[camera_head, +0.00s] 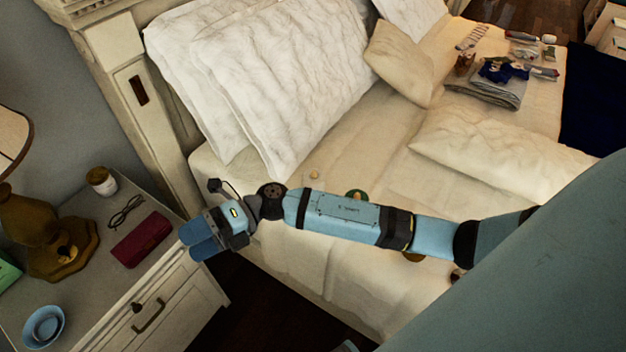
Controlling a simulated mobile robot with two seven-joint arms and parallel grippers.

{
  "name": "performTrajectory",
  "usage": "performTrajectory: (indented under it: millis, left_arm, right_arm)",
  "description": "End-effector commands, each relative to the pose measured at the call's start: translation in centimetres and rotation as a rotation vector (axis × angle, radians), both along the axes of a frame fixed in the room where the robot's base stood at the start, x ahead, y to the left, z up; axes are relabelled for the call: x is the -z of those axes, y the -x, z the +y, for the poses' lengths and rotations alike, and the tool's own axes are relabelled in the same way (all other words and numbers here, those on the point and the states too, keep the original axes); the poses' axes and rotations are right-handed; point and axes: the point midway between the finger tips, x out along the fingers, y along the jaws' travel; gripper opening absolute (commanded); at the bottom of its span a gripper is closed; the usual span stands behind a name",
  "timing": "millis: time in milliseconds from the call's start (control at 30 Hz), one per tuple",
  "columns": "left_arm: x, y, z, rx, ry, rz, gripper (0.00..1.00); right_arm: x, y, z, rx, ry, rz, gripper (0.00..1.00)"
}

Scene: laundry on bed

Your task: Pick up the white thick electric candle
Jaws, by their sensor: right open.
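A short, thick white cylinder with an amber-brown top (102,181), which looks like the electric candle, stands upright at the back of the nightstand. My right gripper (197,240) reaches in from the right across the bed. Its blue fingers are near the nightstand's right edge, to the right of and lower in the picture than the candle, and apart from it. The gripper is open, with nothing visible between the fingers. My left gripper does not show.
The nightstand (85,300) also holds a lamp (45,235), glasses (126,211), a maroon case (141,239) and a blue bowl (43,326). The bed (330,270) carries pillows (290,80) and small items. A dark floor gap separates bed and nightstand.

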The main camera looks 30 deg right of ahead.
Motion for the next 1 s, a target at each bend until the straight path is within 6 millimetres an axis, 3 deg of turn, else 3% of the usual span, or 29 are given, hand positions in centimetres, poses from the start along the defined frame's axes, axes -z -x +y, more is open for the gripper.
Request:
performTrajectory:
  millis: [33, 167, 300, 367, 500, 600, 767, 1000]
  left_arm:
    - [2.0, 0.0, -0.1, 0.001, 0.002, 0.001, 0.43]
    - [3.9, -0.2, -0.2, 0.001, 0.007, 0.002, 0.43]
    - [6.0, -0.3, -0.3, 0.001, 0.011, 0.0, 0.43]
    - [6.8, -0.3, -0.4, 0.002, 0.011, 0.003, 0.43]
    - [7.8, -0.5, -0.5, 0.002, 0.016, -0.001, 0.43]
    - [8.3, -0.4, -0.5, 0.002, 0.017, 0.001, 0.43]
    - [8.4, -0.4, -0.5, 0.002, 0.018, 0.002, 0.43]
    - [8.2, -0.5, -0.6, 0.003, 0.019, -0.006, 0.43]
  right_arm:
    - [2.7, -0.7, -0.6, -0.105, 0.124, -0.123, 1.0]
    - [7.9, -2.6, -4.6, -0.384, 0.489, -0.38, 1.0]
    - [11.5, -7.3, -12.8, -0.632, 0.933, -0.541, 1.0]
    - [11.8, -9.5, -16.7, -0.709, 1.116, -0.565, 1.0]
    - [10.2, -13.5, -24.6, -0.826, 1.467, -0.548, 1.0]
    - [8.6, -15.1, -28.3, -0.863, 1.627, -0.51, 1.0]
    - [7.8, -15.8, -30.8, -0.886, 1.73, -0.473, 1.0]
    - [11.9, -15.0, -32.4, -0.889, 1.735, -0.468, 1.0]
